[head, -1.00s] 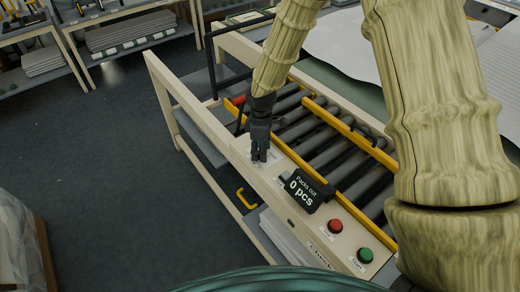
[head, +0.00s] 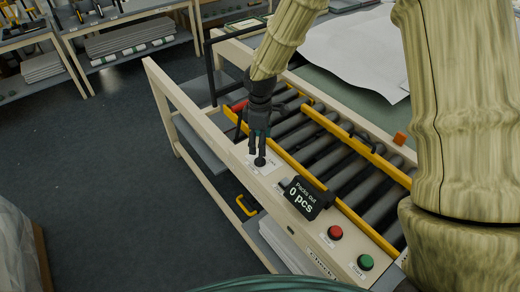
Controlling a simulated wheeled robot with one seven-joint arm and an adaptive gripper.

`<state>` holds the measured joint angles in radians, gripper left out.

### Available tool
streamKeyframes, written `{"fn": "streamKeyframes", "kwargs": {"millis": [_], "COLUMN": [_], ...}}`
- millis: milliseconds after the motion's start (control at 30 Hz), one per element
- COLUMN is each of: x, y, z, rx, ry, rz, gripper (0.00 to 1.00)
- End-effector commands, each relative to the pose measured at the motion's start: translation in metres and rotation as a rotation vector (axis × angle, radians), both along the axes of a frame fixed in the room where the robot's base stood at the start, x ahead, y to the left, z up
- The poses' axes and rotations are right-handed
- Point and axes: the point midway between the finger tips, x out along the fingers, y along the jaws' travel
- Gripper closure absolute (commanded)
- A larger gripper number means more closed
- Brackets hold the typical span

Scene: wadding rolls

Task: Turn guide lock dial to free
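The dial (head: 260,162) is a small dark knob on a pale label plate (head: 269,166), set in the cream side rail of the roller conveyor. My gripper (head: 257,152) points down at it from above, with its two dark fingers close together and their tips just over or at the knob. Whether the tips touch the knob cannot be told. The fingers partly cover the plate, and the dial's setting and the lettering are too small to read.
A black display reading "Packs out 0 pcs" (head: 304,198) stands close to the right of the dial. Beyond it are a red button (head: 335,232) and a green button (head: 365,262). Yellow guide rails (head: 350,137) run along the rollers. Open floor lies to the left.

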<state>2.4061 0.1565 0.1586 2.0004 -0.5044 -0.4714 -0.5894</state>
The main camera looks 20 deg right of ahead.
Motion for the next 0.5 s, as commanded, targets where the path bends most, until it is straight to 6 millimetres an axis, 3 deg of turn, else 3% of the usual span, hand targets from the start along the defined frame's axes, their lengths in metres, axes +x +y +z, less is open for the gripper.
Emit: {"fn": "streamKeyframes", "kwargs": {"millis": [200,500], "x": [0.0,-0.001], "y": [0.0,0.0], "z": [0.031,0.046], "rx": [0.0,0.0], "ry": [-0.001,0.001], "rz": [0.0,0.001], "gripper": [0.36,0.36]}}
